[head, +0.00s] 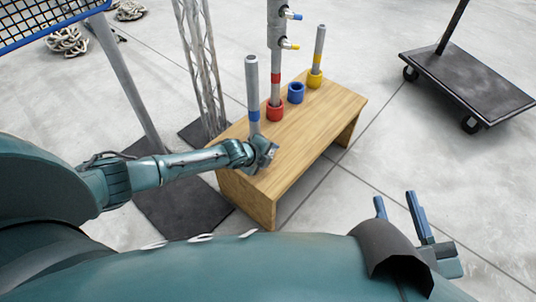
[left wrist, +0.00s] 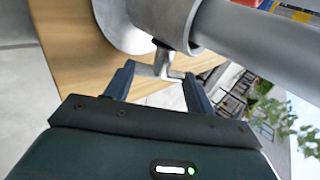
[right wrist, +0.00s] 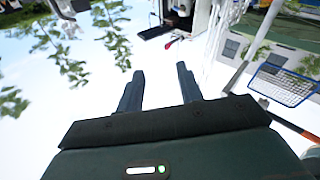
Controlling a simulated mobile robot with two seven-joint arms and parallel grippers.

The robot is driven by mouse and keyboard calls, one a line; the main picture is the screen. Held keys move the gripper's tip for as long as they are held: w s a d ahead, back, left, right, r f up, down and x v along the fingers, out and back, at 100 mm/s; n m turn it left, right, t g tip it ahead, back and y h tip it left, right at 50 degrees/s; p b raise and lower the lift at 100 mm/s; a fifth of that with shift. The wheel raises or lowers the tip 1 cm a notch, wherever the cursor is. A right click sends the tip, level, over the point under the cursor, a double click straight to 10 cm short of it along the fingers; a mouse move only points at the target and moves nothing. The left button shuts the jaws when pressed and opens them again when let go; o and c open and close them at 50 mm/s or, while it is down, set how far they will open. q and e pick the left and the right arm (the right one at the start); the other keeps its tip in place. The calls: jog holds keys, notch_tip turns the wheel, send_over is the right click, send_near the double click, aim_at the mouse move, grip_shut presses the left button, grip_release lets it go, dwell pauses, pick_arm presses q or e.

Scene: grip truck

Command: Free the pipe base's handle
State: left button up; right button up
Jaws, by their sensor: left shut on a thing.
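A grey pipe with a blue band (head: 253,85) stands upright at the near left end of the wooden bench (head: 310,125). My left gripper (head: 268,156) is at its foot and largely hides the pipe base in the head view. In the left wrist view, the pipe (left wrist: 260,45) enters the grey collar of the pipe base (left wrist: 185,22). A small metal T-shaped handle (left wrist: 160,66) sticks out from the collar. My left gripper (left wrist: 157,75) is shut on this handle, one finger at each end. My right gripper (head: 396,200) is open and empty, away from the bench.
A red base (head: 275,111) with a tall pipe, an empty blue base (head: 295,93) and a yellow base (head: 315,79) with a pipe stand along the bench. A lattice truss (head: 203,65) is behind left. A dark cart (head: 465,85) is at right. Floor right of the bench is clear.

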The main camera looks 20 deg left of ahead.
pick_arm(q)
jog(key=o, duration=1)
jog(key=shift+p+v, duration=0.9)
jog(key=shift+v, duration=0.3)
jog(key=shift+p+v, duration=2.6)
jog(key=shift+v, duration=2.8)
pick_arm(e)
jog(key=shift+s+d+f+m+g+h, duration=0.1)
jog(key=shift+d+m+g+h, duration=0.9)
jog(key=shift+g+h, duration=0.55)
jog(key=shift+d, duration=0.1)
